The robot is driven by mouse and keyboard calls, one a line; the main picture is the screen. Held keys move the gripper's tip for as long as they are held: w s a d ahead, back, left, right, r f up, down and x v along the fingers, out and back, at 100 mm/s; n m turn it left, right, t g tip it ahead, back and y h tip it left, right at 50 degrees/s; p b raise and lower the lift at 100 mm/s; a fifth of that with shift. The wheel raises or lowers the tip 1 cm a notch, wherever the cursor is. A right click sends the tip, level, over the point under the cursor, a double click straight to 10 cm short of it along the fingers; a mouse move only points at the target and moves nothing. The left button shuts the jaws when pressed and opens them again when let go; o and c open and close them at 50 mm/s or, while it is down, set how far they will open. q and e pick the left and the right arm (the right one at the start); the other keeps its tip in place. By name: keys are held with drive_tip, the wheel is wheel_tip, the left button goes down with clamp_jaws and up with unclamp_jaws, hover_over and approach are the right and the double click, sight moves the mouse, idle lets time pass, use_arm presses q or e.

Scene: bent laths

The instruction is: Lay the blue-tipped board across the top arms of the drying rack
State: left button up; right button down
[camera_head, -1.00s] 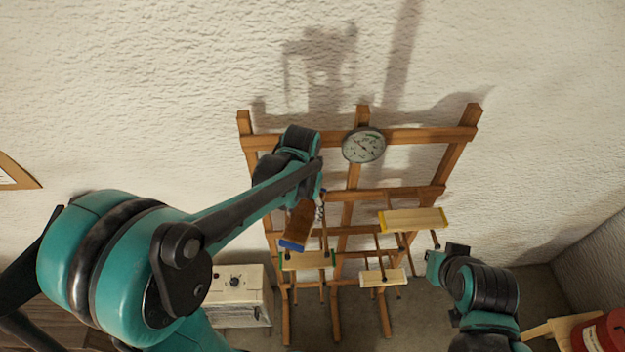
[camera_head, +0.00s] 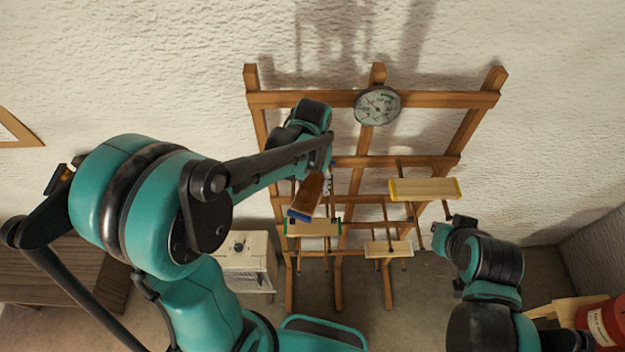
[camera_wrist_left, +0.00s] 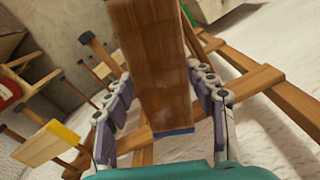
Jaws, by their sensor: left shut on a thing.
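The blue-tipped board (camera_head: 311,190) is brown with blue ends. My left gripper (camera_head: 327,182) is shut on it, in front of the drying rack's left half. In the left wrist view the board (camera_wrist_left: 158,60) stands between the two finger pads of the left gripper (camera_wrist_left: 166,98), a blue end near the palm. The wooden drying rack (camera_head: 420,100) leans by the wall, with thin arms sticking out. In the head view the held board overlaps the green-tipped board; I cannot tell whether they touch. My right gripper (camera_head: 453,229) is right of the rack; its jaws are unclear.
A yellow-tipped board (camera_head: 425,189) lies on arms at the right, a green-tipped board (camera_head: 313,228) lower left, and a small pale board (camera_head: 388,249) lower middle. A round dial (camera_head: 377,106) is at the rack's top. A white cabinet (camera_head: 246,255) and red drum (camera_head: 603,322) stand nearby.

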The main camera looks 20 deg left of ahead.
sight(312, 186)
use_arm(q)
drive_tip(key=shift+f, duration=0.35)
drive_tip(key=shift+r, duration=0.1)
drive_tip(key=shift+f+b, duration=0.6)
drive_tip(key=shift+f, duration=0.05)
drive_tip(key=o, duration=1.4)
wheel_tip(312, 186, up, 12)
drive_tip(key=shift+r, duration=0.1)
